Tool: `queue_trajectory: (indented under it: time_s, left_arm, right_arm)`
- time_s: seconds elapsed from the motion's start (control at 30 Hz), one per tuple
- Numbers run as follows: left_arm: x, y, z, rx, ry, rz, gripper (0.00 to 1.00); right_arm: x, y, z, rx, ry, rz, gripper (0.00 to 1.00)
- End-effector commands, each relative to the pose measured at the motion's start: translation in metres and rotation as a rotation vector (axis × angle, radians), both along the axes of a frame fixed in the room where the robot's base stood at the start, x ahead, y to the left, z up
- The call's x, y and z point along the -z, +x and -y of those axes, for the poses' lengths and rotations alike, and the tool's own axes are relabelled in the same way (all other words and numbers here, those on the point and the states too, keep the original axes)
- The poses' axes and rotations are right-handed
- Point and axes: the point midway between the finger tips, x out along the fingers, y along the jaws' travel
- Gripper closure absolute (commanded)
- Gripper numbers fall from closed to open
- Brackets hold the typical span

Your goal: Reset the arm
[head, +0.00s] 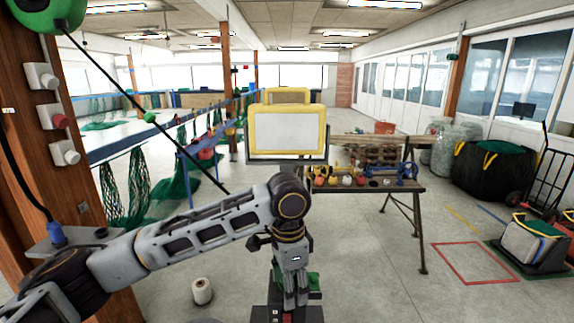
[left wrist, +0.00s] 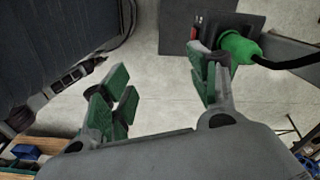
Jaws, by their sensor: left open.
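My left arm reaches in from the left in the head view, bent at a raised elbow joint. Its gripper (head: 296,299) points down near the bottom middle. In the left wrist view the left gripper (left wrist: 160,78) has its green-padded fingers spread apart, with only floor showing between them. A green plug (left wrist: 240,46) with a black cable shows beside the right-hand finger, outside the gap. It is at a dark box (left wrist: 228,24) with a red switch; I cannot tell whether the finger touches it. My right gripper is not in view.
A workbench (head: 345,187) with floats and a yellow-framed lamp (head: 287,130) stand ahead. A wooden post (head: 62,150) with switches is close on the left. A white spool (head: 202,291) lies on the floor.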

Motion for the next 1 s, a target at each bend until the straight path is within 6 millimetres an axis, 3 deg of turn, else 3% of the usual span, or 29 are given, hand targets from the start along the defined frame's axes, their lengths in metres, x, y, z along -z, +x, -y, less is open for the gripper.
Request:
queue_trajectory:
  time_s: [1.0]
  left_arm:
    - [0.058, -0.034, 0.044, -0.004, -0.248, 0.022, 0.40]
  right_arm:
    - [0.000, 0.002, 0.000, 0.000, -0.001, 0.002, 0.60]
